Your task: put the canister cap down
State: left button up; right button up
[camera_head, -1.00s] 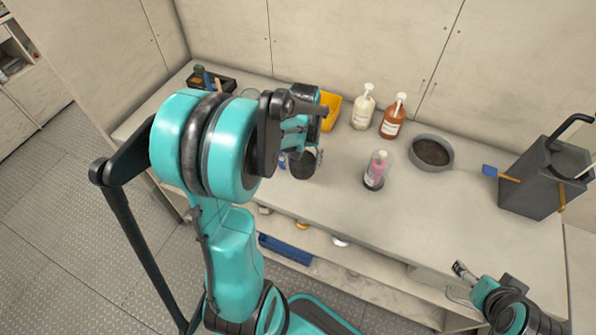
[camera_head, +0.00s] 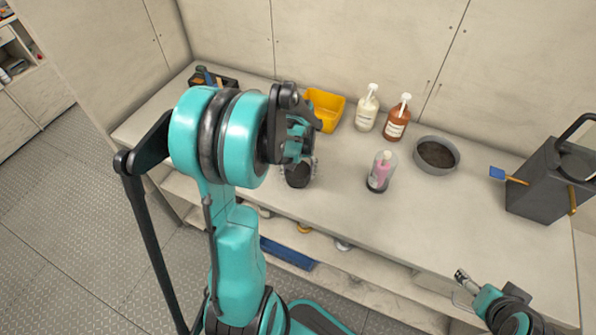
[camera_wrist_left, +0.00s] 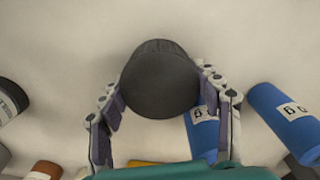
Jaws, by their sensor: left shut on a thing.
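The canister cap (camera_head: 298,177) is a dark, round, thick disc. My left gripper (camera_head: 301,164) is shut on it above the worktop, left of the middle. In the left wrist view the cap (camera_wrist_left: 160,80) sits between the two fingers of the left gripper (camera_wrist_left: 162,92), its round face filling the gap. I cannot tell whether the cap touches the worktop. My right gripper (camera_head: 464,283) is at the lower right, off the counter's front edge; its fingers are too small to read.
The worktop (camera_head: 340,215) is bare in front. Blue labelled cylinders (camera_wrist_left: 280,118) lie close to the cap.

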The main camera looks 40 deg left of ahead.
aim_at(298, 169)
pick_arm(q)
jog(key=shift+f, duration=0.25)
jog(key=o, duration=1.5)
jog(key=shift+r, duration=0.1)
jog(key=shift+r, duration=0.25)
notch_tip(298, 169, up, 12)
jog(key=p, duration=0.5)
jog(key=s+d+r+m+t, duration=0.2)
jog(key=d, duration=0.4)
jog(key=s+d+r+m+t, duration=0.2)
jog(key=s+d+m, duration=0.1)
jog(key=d, duration=0.3)
jog(key=s+d+r+m+t, duration=0.1)
jog(key=s+d+m+t, duration=0.1)
jog(key=d, duration=0.4)
jog(key=shift+s+d+r+t, duration=0.25)
jog(key=shift+r+t, duration=0.15)
jog(key=shift+t, duration=0.2)
